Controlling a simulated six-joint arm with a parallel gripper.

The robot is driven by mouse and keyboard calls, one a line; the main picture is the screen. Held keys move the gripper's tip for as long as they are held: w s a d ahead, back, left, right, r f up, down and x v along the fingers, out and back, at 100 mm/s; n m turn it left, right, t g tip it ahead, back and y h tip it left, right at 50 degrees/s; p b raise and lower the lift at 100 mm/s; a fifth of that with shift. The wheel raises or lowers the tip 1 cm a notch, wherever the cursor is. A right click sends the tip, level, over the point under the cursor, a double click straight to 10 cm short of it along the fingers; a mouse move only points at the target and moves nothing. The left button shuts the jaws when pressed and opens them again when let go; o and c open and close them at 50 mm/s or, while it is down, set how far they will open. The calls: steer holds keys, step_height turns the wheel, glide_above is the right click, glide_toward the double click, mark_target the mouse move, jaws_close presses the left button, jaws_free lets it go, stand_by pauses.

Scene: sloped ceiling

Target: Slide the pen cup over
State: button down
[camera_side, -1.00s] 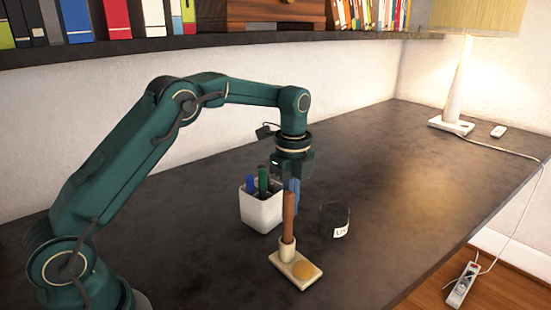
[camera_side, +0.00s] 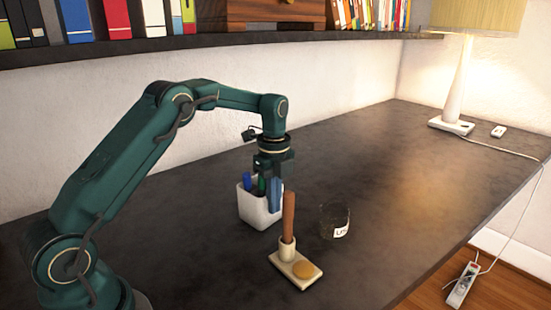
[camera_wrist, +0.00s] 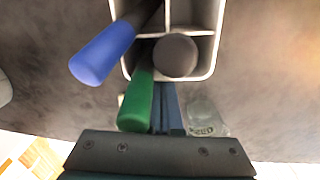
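The white pen cup (camera_side: 258,208) stands upright on the dark desk. It is divided into compartments and holds a blue pen (camera_side: 248,181), a green pen (camera_side: 262,185) and a dark grey one (camera_wrist: 175,55), seen from above in the wrist view. My gripper (camera_side: 275,197) points down at the cup's right side. Its blue fingers (camera_wrist: 168,108) look closed together, with nothing seen between them. They are outside the cup, close to its wall; I cannot tell if they touch it.
A brown stick stands in a beige holder (camera_side: 296,268) in front of the cup. A dark glass (camera_side: 334,221) with a label stands to the right. The desk (camera_side: 400,180) is clear farther right, up to the lamp (camera_side: 455,95). A bookshelf (camera_side: 220,42) runs behind.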

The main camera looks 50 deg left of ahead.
steer(key=a, duration=1)
steer(key=shift+w, duration=0.2)
steer(key=shift+s+a, duration=0.1)
steer(key=shift+a, duration=0.9)
